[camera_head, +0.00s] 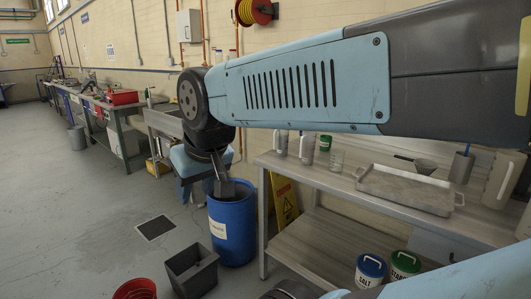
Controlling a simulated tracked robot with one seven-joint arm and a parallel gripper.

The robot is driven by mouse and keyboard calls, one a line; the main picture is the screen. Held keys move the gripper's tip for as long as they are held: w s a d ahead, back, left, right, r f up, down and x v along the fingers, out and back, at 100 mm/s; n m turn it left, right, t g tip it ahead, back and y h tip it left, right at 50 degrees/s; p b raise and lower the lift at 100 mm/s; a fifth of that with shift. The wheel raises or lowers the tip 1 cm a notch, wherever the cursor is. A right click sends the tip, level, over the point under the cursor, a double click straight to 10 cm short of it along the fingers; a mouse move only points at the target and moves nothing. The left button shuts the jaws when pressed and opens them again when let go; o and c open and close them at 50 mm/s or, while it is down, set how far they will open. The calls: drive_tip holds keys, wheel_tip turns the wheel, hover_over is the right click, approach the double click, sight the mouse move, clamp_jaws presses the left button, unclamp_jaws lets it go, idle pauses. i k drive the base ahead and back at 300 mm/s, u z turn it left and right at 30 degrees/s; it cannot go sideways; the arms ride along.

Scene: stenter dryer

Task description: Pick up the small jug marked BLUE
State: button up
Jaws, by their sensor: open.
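Two small grey jugs stand upright near the left end of the bench top: one jug (281,142) at the left and another jug (307,148) just right of it. Their upper parts are hidden behind my arm, and I cannot read a BLUE mark on either. My gripper (224,190) hangs down at the left of the bench, in front of or over the blue drum's rim. It is open and holds nothing that I can see. It is apart from the jugs, to their left and lower in the picture.
The bench (290,165) also bears a glass beaker (336,159), a grey tray (405,190) and a dark cylinder (462,167). The blue drum (232,228), a grey bin (192,271), a red bucket (135,289) and SALT tub (370,270) stand lower.

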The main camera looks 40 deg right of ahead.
sight(283, 135)
drive_tip(key=z, duration=0.35)
drive_tip(key=i, duration=1)
drive_tip(key=z, duration=1.05)
drive_tip(key=i, duration=0.6)
drive_tip(key=z, duration=0.3)
drive_tip(key=k, duration=0.85)
drive_tip(key=z, duration=0.2)
drive_tip(key=i, duration=0.85)
drive_tip(key=u, duration=0.1)
